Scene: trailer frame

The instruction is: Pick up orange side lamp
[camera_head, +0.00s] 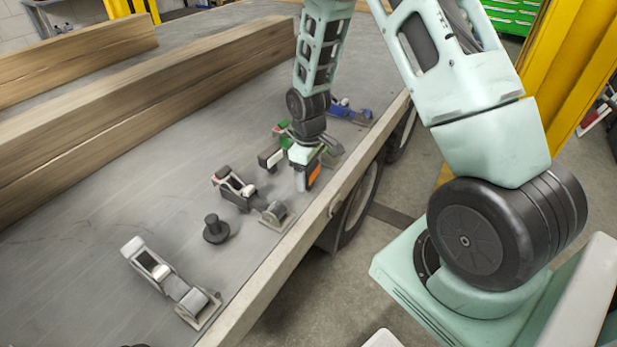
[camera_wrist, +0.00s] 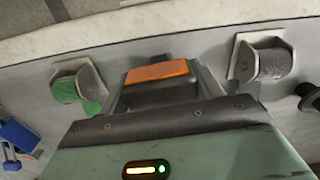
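The orange side lamp (camera_head: 314,174) has an orange lens and a dark body. It is at my gripper (camera_head: 308,182), near the right edge of the trailer deck. In the wrist view the lamp (camera_wrist: 158,72) lies between the two fingers of my gripper (camera_wrist: 160,82), with the orange face toward the trailer edge. The fingers flank the lamp closely with no clear gap. I cannot tell whether they press on it, or whether the lamp rests on the deck.
Latch fittings (camera_head: 237,188) and (camera_head: 170,280) and a dark knob (camera_head: 215,230) stand along the deck (camera_head: 90,215). A green-strapped fitting (camera_wrist: 80,88) and a grey-strapped one (camera_wrist: 262,62) flank the lamp. A blue item (camera_head: 350,110) is farther back. Wooden beams (camera_head: 150,100) lie left.

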